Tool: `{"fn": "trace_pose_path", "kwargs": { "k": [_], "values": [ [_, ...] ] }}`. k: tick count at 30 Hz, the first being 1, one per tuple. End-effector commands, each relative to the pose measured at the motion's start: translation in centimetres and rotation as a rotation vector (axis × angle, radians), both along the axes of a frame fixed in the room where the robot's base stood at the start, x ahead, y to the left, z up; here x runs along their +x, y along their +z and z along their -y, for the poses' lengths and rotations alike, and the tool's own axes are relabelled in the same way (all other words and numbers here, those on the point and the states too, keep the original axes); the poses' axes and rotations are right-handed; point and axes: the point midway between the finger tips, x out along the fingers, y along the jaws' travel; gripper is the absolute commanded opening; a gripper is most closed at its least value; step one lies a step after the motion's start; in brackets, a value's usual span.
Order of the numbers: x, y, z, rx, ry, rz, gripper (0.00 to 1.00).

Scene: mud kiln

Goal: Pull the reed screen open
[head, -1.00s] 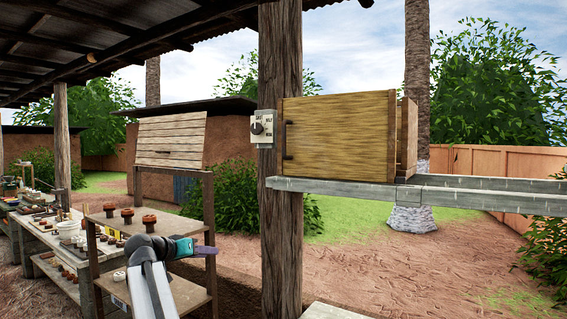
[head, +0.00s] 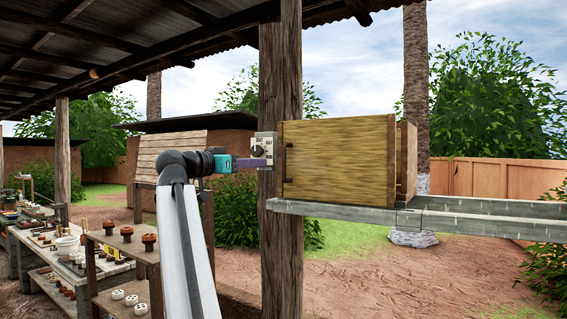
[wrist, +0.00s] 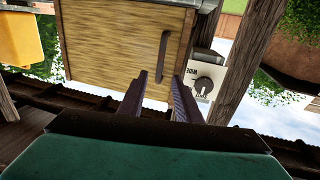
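The reed screen (head: 340,160) is a yellow-brown panel on the front of a wooden box on a grey ledge. It looks shut. Its dark upright handle (head: 289,160) is near the panel's left edge. In the wrist view the panel (wrist: 115,45) fills the upper middle, with the handle (wrist: 164,52) right of centre. My gripper (head: 262,163) is level with the handle and left of it in the head view. In the wrist view my gripper's two fingers (wrist: 160,76) are apart and empty, pointing toward the handle. The handle's end shows between the tips. I see no contact.
A dial switch box (head: 265,150) is on the wooden post (head: 281,250) beside the screen, close to my fingers; the dial also shows in the wrist view (wrist: 204,86). The ledge (head: 470,216) runs right. Shelves with pots (head: 125,232) stand at left.

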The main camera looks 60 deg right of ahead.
Motion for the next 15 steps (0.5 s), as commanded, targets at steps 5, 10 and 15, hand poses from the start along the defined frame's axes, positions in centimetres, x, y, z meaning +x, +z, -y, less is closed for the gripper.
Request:
{"fn": "trace_pose_path", "kwargs": {
  "k": [5, 10, 15],
  "values": [
    [0.0, -0.1, 0.0, 0.001, 0.001, -0.001, 0.31],
    [0.0, -0.1, 0.2, 0.001, 0.001, -0.002, 0.31],
    [-0.1, 0.0, 1.1, 0.003, 0.001, -0.003, 0.31]
  ]
}}
